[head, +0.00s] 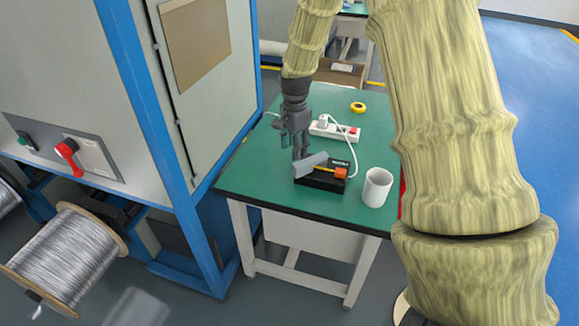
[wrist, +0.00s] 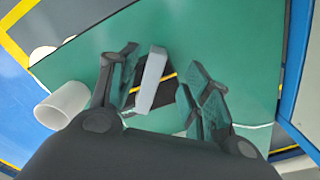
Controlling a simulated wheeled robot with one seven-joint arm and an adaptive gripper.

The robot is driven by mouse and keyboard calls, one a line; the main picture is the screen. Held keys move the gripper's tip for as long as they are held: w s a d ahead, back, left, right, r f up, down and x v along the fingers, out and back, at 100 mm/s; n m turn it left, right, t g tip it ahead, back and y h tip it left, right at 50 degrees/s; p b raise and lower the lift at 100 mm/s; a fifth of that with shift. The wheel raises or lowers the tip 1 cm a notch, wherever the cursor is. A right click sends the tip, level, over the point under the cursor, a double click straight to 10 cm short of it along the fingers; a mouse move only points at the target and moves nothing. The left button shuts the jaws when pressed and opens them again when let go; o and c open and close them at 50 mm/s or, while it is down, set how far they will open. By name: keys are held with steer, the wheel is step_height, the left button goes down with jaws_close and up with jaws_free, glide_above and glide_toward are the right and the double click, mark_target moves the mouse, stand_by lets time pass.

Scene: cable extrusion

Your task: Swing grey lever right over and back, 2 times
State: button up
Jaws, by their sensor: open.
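The grey lever (head: 311,161) sits on a small black device (head: 318,185) with an orange block (head: 341,173) at its right end, on the green table. In the head view the lever lies slanted at the device's left and back part. My gripper (head: 299,150) is just above and behind the lever, pointing down. In the wrist view my gripper (wrist: 160,74) is open, with the pale grey lever (wrist: 149,80) between its spread fingers, nearer the left one. I see a gap on each side of the lever. Most of the device is hidden there by the lever and fingers.
A white cup (head: 377,188) stands right of the device. Behind it are a white power strip (head: 335,130) with a white cable and a yellow tape roll (head: 358,107). A tall grey cabinet with blue posts (head: 150,110) borders the green table (head: 250,180) on the left.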

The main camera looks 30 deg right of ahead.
mark_target(294, 166)
steer(key=shift+w+f, duration=0.1)
steer(key=shift+f, duration=0.3)
steer(key=shift+s+f+p, duration=0.15)
steer(key=shift+f+p, duration=0.45)
steer(key=shift+f, duration=1.8)
steer(key=shift+s+f+p, duration=0.1)
steer(key=shift+f+p, duration=0.45)
steer(key=shift+f, duration=1.8)
jaws_close()
